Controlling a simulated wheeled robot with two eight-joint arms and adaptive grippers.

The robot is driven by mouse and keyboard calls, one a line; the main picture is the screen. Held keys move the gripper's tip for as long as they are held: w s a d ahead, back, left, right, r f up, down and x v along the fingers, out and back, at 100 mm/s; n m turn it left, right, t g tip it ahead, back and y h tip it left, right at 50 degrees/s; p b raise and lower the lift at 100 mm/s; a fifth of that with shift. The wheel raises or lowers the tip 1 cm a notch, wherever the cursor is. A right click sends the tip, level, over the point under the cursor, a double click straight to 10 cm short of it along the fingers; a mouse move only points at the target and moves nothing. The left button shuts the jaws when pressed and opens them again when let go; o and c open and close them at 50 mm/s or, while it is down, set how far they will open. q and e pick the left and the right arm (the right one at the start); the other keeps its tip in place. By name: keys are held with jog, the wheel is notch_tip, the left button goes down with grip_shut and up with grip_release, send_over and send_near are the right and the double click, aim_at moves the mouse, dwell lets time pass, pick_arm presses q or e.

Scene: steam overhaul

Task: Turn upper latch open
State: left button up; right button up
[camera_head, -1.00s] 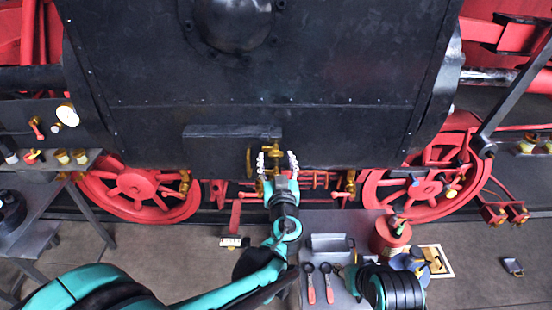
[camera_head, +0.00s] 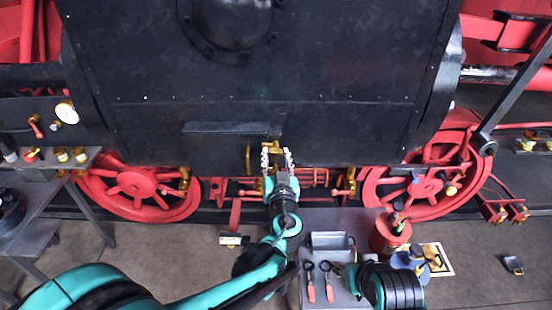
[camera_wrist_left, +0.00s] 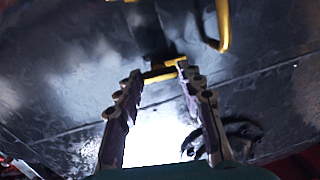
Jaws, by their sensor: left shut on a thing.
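My left gripper (camera_head: 276,152) is at the lower middle of the black front plate (camera_head: 330,130), with its fingers pointing at brass fittings. In the left wrist view, its fingers (camera_wrist_left: 157,72) stand on either side of a yellow brass latch bar (camera_wrist_left: 160,73), shut on it. In the head view the brass latch (camera_head: 272,147) shows partly between the fingers. Another brass handle (camera_head: 248,158) sits just to its left; a curved brass handle (camera_wrist_left: 222,25) shows at the top of the wrist view. My right gripper is not visible; only part of my right arm shows at the bottom.
A grey work table (camera_head: 338,290) at the bottom centre holds a metal tray (camera_head: 331,241) and two red-handled tools (camera_head: 319,284). A red can (camera_head: 389,236) stands to their right. Red wheels (camera_head: 137,193) flank the area below the black plate. A side table (camera_head: 35,215) is at left.

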pick_arm(q)
jog(key=m+b, duration=0.3)
jog(key=m, duration=0.5)
jog(key=m+t+h+b, duration=0.1)
jog(key=m+b, duration=0.2)
jog(key=m, duration=0.6)
jog(key=shift+a+f+h, duration=0.1)
jog(key=shift+f+h, duration=0.05)
jog(key=shift+h, duration=0.15)
jog(key=shift+m, duration=0.5)
jog(key=o, duration=1.2)
jog(key=shift+c, duration=0.2)
jog(key=s+f, duration=0.1)
jog(key=s, duration=1.1)
